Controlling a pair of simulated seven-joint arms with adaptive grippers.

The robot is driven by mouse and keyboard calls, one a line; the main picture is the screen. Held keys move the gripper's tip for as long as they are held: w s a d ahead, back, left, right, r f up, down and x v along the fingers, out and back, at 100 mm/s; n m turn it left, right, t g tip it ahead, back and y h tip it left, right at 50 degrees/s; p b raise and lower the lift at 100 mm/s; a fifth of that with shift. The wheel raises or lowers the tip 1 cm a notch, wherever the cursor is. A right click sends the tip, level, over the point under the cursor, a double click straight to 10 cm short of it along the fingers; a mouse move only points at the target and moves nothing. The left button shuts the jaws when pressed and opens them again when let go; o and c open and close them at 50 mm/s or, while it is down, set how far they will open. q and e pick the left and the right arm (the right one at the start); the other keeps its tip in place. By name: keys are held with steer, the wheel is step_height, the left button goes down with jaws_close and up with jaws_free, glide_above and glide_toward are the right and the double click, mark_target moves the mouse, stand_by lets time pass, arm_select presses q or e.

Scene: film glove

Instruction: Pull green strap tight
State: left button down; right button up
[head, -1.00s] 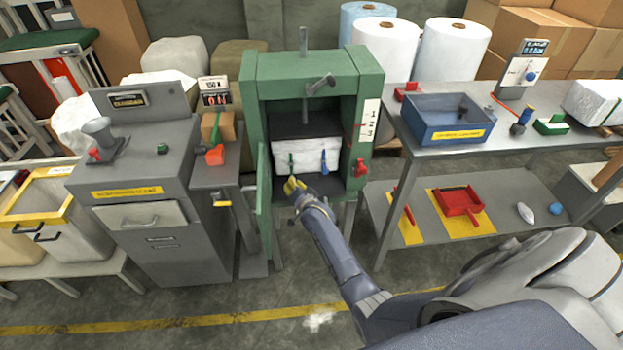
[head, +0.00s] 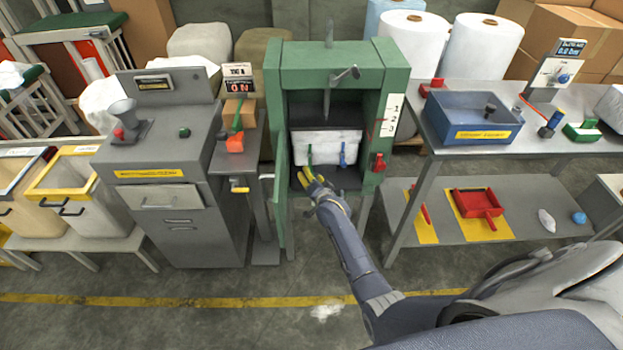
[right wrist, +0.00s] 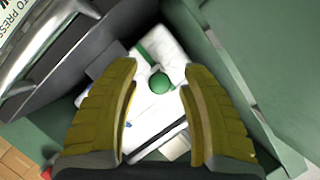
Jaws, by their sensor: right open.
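The green strap (head: 310,155) hangs at the front left of a white bale (head: 326,144) inside the green press (head: 281,90). In the right wrist view the green strap (right wrist: 149,54) crosses the white surface and ends in a round green knob (right wrist: 160,83). My right gripper (head: 310,175) reaches into the press opening just in front of and below the strap. In the wrist view its yellow fingers (right wrist: 166,95) are spread, with the knob between and beyond their tips; no contact shows. A blue strap (head: 343,154) hangs to the right. My left gripper is not in view.
The press's green door (head: 282,200) stands open at the left. A red handle (head: 378,162) sits on its right post. A grey machine (head: 170,215) stands left, and a grey table with a blue tray (head: 463,118) stands right. The press walls closely surround the gripper.

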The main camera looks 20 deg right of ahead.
steer(key=v, duration=1.2)
stand_by(0.5)
steer(key=s+a+f+n+g, duration=0.25)
steer(key=s+f, duration=0.35)
steer(key=f, duration=0.4)
steer(key=s+a+f+n+g+y, duration=0.15)
steer(key=s+f+n, duration=0.3)
steer(key=f, duration=0.65)
steer(key=s+a+f+n+g, duration=0.2)
steer(key=s+f, duration=0.5)
steer(key=f, duration=0.3)
steer(key=s+f+n+g, duration=0.1)
steer(key=s+f, duration=0.4)
steer(key=s, duration=0.8)
steer(key=s+d+f+n+g, duration=0.1)
steer(key=s+f+g, duration=0.3)
steer(key=s, duration=0.9)
steer(key=s+d+f+n+g, duration=0.1)
steer(key=s+f+n+g, duration=0.1)
steer(key=s+f, duration=0.6)
steer(key=s+n, duration=0.1)
steer(key=s, duration=0.5)
steer(key=shift+d, duration=0.2)
